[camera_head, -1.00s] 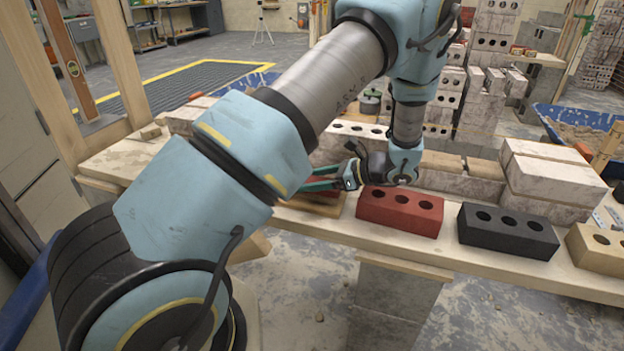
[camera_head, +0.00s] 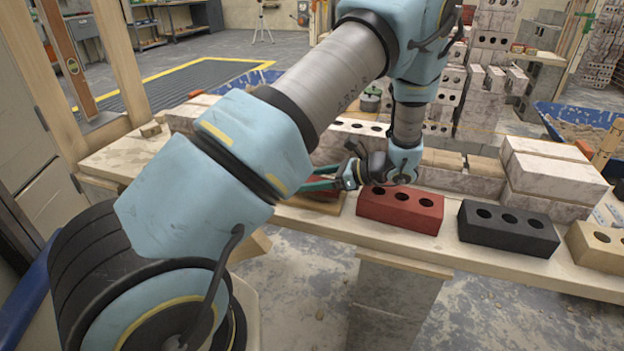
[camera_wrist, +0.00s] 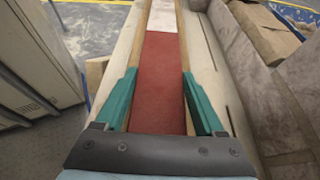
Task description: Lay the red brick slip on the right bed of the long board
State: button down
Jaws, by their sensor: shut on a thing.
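The red brick slip (camera_wrist: 158,85) is a flat, dark red piece between the green fingers of my gripper (camera_wrist: 158,80) in the wrist view. My gripper is shut on it. The slip lies lengthwise between two thin wooden rails of the long board (camera_wrist: 187,55). A pale, whitish patch (camera_wrist: 163,18) shows beyond the slip's far end. In the head view my gripper (camera_head: 318,178) reaches left, low over the board (camera_head: 318,205). My arm hides the fingertips and most of the slip there. I cannot tell whether the slip touches the bed.
On the plank bench (camera_head: 340,225) stand a red three-hole brick (camera_head: 400,208), a black one (camera_head: 508,228) and a tan one (camera_head: 600,245), right of the board. Pale blocks (camera_head: 555,180) are stacked behind. A grey cabinet (camera_wrist: 38,60) stands left in the wrist view.

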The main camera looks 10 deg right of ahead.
grip_release()
jog(key=v, duration=1)
jog(key=shift+d+r+b, duration=0.1)
jog(key=shift+d+b, duration=0.05)
jog(key=shift+b, duration=0.2)
jog(key=s+a+r+n+g+h, duration=0.2)
jog(key=s+a+n+h, duration=0.15)
jog(key=a+n, duration=0.45)
jog(key=s+a+r+n+g+h, duration=0.1)
jog(key=s+a+r+n+h, duration=0.15)
jog(key=a+n+h, duration=0.55)
jog(key=s+a+r+n+g+h, duration=0.1)
jog(key=s+a+r+n+g, duration=0.15)
jog(key=a+n, duration=0.55)
notch_tip(320, 180, up, 13)
jog(key=a+m+p, duration=0.1)
jog(key=a+p, duration=0.1)
jog(key=p, duration=1)
jog(key=shift+a+p, duration=0.3)
jog(key=shift+p, duration=0.1)
